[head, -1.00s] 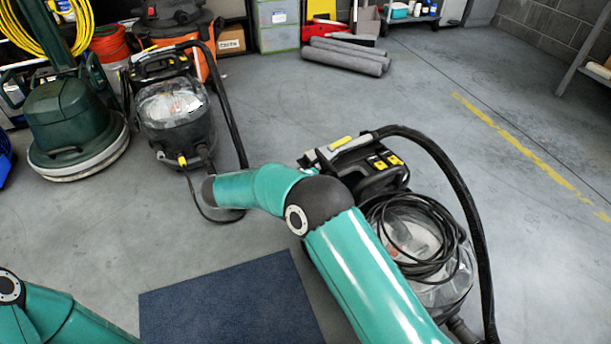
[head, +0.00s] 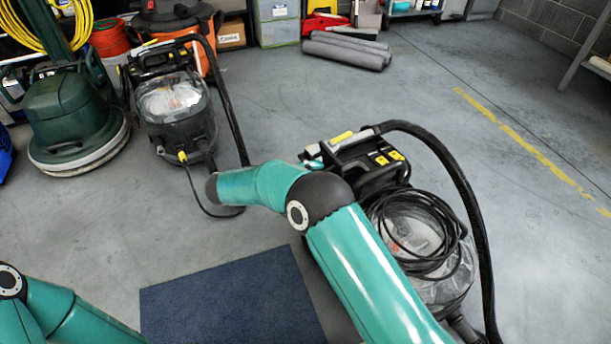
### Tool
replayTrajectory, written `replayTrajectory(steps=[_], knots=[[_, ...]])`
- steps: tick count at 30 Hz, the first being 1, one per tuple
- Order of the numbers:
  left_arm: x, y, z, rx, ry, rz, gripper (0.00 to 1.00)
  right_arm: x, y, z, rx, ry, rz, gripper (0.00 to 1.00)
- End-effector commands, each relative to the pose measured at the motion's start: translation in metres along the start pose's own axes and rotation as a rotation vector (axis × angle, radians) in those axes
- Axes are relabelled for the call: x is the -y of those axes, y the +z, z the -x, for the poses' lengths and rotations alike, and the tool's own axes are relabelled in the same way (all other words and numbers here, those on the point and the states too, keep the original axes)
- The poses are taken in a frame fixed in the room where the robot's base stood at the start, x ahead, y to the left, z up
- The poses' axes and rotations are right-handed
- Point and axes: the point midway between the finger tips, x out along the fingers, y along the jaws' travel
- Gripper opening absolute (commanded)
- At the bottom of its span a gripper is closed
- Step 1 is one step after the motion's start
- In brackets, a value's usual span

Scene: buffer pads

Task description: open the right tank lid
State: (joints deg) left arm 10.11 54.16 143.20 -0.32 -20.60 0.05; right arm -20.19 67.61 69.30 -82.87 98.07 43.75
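The right machine has a clear tank (head: 452,291) with a see-through top and a loosely coiled black cable lying over it. Its black handle housing (head: 372,178) with yellow latches stands behind. My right arm crosses in front and hides the tank's left side. The arm bends at a black elbow and runs left to a dark joint. Neither gripper shows; only links of my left arm are at the bottom left. The left machine (head: 172,108) has a clear domed tank top, which looks closed. Whether the right tank's lid is open I cannot tell.
A dark blue mat (head: 235,305) lies on the floor in front. A green floor polisher (head: 72,115) stands at the left. Grey rolls (head: 347,50) lie at the back. A black hose (head: 470,200) arches around the right machine. The floor at the right is clear.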

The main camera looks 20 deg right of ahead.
Motion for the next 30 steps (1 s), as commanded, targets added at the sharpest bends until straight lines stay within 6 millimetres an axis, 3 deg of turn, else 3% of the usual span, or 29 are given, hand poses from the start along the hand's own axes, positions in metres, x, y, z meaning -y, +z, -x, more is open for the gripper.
replayTrajectory(steps=[4,15,30], knots=[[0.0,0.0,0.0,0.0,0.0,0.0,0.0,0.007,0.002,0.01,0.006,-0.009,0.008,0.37],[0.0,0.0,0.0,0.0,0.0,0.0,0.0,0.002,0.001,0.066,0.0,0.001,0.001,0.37],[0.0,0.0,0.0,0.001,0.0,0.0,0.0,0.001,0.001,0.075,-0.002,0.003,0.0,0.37]])
